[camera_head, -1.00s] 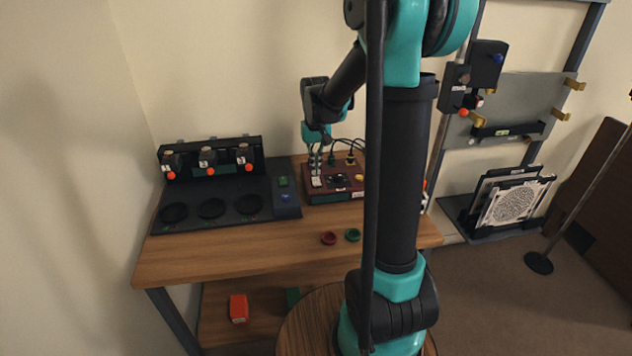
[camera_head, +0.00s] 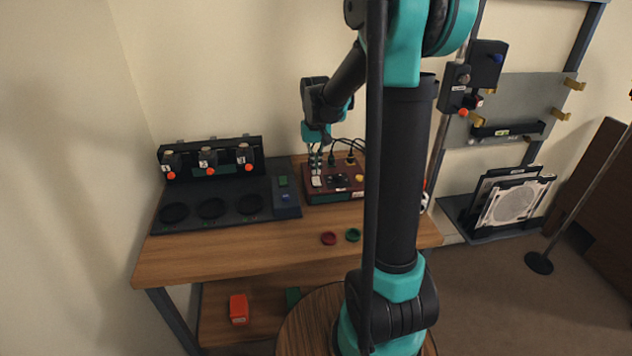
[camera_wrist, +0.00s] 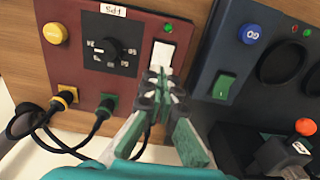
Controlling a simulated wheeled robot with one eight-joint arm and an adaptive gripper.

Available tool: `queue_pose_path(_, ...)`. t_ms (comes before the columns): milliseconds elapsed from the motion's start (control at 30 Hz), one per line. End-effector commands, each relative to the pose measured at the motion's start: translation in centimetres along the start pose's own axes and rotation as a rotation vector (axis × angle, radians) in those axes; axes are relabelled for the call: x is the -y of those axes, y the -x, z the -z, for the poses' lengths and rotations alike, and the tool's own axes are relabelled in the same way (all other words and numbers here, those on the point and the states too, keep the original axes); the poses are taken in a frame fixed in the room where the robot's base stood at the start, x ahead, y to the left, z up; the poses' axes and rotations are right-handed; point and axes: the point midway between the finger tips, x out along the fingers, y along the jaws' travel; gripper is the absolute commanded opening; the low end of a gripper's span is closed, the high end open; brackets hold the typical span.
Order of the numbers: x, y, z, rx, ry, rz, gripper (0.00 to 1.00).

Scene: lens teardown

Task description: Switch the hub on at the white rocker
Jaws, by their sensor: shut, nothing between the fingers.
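The hub is a dark red box (camera_head: 349,194) at the back of the wooden bench, right of the black station. It also fills the upper left of the wrist view (camera_wrist: 134,52). Its white rocker (camera_wrist: 163,53) lies beside a green indicator (camera_wrist: 168,27) that looks lit. In the head view the rocker (camera_head: 316,182) is just below my gripper (camera_head: 315,169). My gripper (camera_wrist: 160,76) is shut and empty, its tips at the rocker's near end. The tips hide part of that end, and I cannot tell whether they touch it.
Black and yellow plugs (camera_wrist: 65,98) with cables sit along the hub's edge. A dark blue box (camera_wrist: 228,62) with a green rocker (camera_wrist: 225,85) and a blue button stands close beside my gripper. Red and green rings (camera_head: 328,238) lie on the open bench front.

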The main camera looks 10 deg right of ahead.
Motion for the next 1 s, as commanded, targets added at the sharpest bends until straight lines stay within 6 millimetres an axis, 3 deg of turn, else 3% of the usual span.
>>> queue_pose_path(1000, 0.0, -1.2, 0.0, 0.000, 0.000, 0.000, 0.00)
